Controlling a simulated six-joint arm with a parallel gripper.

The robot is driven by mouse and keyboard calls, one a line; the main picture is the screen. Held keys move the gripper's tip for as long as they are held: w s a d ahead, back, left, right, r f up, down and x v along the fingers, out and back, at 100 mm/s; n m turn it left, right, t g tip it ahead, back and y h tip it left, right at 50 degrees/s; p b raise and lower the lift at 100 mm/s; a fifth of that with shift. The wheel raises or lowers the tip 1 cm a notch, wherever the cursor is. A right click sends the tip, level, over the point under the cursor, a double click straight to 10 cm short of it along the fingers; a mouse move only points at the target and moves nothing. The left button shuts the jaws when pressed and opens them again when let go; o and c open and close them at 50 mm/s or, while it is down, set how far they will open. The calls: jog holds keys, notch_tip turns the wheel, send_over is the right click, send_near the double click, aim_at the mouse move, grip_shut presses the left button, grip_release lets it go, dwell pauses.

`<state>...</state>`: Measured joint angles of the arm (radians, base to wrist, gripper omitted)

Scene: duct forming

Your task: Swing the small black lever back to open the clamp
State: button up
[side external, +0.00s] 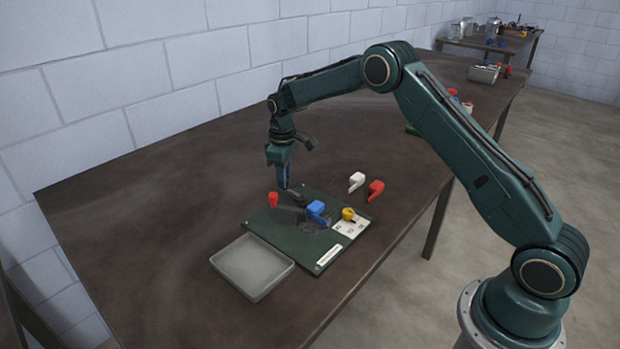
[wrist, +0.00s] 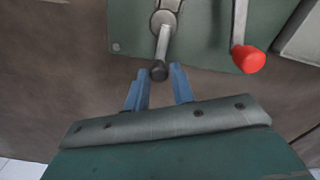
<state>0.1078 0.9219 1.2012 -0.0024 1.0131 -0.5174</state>
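The small black lever shows in the wrist view as a grey metal arm with a black knob (wrist: 159,71), running from a round pivot on the dark green plate (wrist: 130,25). In the side external view it lies near the plate's far edge (side external: 297,196), small and partly hard to make out. My gripper (wrist: 161,74) has two blue fingers, open, one on each side of the knob's end, with gaps visible. In the side external view my gripper (side external: 285,186) points down just behind the lever. I cannot tell whether either finger touches it.
A red-knobbed lever (wrist: 248,59) stands right of the black one in the wrist view. The plate also carries a blue piece (side external: 317,209) and a yellow piece (side external: 348,213). A grey tray (side external: 223,263) sits left; white (side external: 356,181) and red (side external: 376,188) pieces lie right.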

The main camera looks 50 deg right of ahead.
jog(key=shift+o, duration=1.3)
notch_tip(320, 180, up, 14)
